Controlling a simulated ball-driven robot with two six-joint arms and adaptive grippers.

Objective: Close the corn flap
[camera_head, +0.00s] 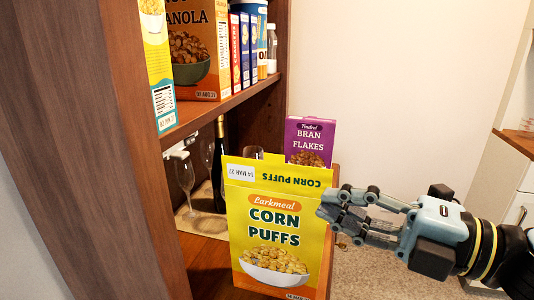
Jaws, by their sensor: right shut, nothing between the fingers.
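A yellow Corn Puffs box (276,243) stands upright on the hutch's lower surface, its front toward me. Its top flap (280,175) is raised behind the front face, with upside-down "CORN PUFFS" print and a white date label. My right gripper (322,211) reaches in from the right, its fingers shut and empty. The fingertips are at the right edge of the box's front, below the flap; I cannot tell whether they touch the box. My left gripper is not in view.
A purple Bran Flakes box (309,142) stands behind the corn box. Wine glasses (184,176) and a dark bottle (219,165) stand inside the hutch to the left. The upper shelf (215,112) holds several boxes. A wooden side panel (90,130) fills the left.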

